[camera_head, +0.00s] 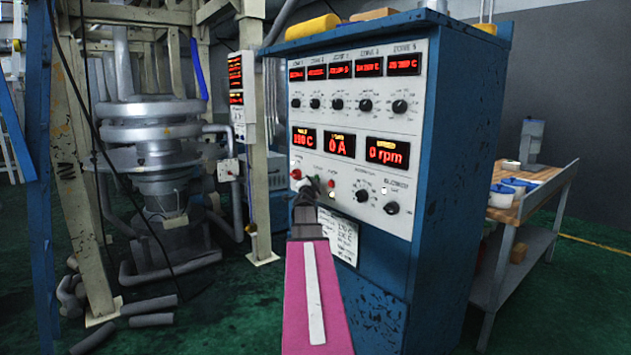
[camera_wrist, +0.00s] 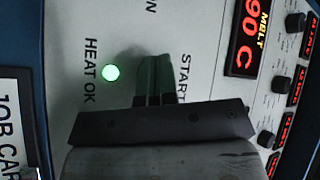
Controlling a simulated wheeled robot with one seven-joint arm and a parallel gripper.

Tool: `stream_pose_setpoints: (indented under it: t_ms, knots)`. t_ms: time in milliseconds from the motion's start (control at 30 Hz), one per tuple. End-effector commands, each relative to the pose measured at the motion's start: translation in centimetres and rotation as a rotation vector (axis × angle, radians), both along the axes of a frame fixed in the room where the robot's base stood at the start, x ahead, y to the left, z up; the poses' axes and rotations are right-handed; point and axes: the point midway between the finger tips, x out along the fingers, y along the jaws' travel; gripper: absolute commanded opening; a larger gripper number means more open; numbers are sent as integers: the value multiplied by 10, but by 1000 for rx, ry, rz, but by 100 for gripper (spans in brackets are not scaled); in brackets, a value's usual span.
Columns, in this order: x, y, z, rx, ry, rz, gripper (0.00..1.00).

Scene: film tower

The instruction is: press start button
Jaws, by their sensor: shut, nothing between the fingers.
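The white control panel (camera_head: 345,120) is on the front of a blue cabinet (camera_head: 458,150). My gripper (camera_head: 306,192) is shut and empty, with its tips at the panel's lower left. In the wrist view its dark fingers (camera_wrist: 155,70) lie between the START label (camera_wrist: 183,79) and the HEAT OK label (camera_wrist: 90,70). The HEAT OK lamp (camera_wrist: 111,73) glows green. The start button is hidden behind the fingers, and I cannot tell whether they touch it. The melt display (camera_wrist: 247,35) is lit, and the speed display (camera_head: 387,153) reads 0 rpm.
A red button (camera_head: 296,174) is left of my gripper. Knobs (camera_head: 391,208) are to the right, and a paper sheet (camera_head: 337,235) hangs below. A JOB CARD sheet shows in the wrist view (camera_wrist: 10,125). A workbench (camera_head: 540,190) stands right, and a metal tower (camera_head: 150,130) left.

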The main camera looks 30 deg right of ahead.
Motion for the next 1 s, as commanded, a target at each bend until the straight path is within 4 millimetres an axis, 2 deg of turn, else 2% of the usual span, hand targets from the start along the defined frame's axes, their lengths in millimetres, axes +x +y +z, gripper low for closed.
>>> stream_pose_setpoints:
  t_ms: [367, 767, 1000]
  knots:
    - [0, -1, 0, 0, 0, 0, 0]
    - [-2, 14, 0, -1, 1, 0, 0]
    - [-1, 15, 0, -1, 1, 0, 0]
